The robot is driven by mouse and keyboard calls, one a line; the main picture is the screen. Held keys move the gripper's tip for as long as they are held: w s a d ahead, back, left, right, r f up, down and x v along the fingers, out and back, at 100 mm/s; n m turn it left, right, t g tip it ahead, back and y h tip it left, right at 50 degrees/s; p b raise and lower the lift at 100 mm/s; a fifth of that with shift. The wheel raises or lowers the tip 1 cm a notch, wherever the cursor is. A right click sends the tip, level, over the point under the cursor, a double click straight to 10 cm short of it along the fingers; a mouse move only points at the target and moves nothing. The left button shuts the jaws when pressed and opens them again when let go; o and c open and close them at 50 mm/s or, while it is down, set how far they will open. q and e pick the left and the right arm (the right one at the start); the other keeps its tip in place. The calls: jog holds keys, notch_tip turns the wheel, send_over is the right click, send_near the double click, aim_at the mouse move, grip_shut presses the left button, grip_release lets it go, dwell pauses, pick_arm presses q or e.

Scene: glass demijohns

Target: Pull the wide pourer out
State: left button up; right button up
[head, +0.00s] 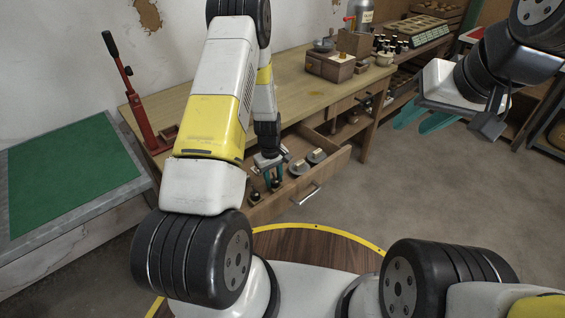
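An open wooden drawer (325,180) under the workbench holds several small fittings. Two wide grey round pieces (298,168) (317,156) with pale tops sit in its right part, and small dark round-topped pieces (255,196) sit near its front left. I cannot tell which one is the wide pourer. My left gripper (273,178) points down into the drawer, left of the grey pieces. Its teal fingertips are small, and whether they hold anything is unclear. My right gripper (424,122) hangs in the air at the upper right, its teal fingers apart and empty.
The wooden workbench (285,88) carries a red lever press (138,100) at left and a wooden box device (330,65) at right. Small dark bottles (390,44) stand at the back. A green-topped table (70,170) is at far left. Floor right of the drawer is clear.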

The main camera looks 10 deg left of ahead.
pick_arm(q)
grip_shut()
jog(key=shift+r, duration=1.1)
dwell(0.8)
jog(key=shift+r, duration=1.4)
jog(key=shift+r, duration=1.5)
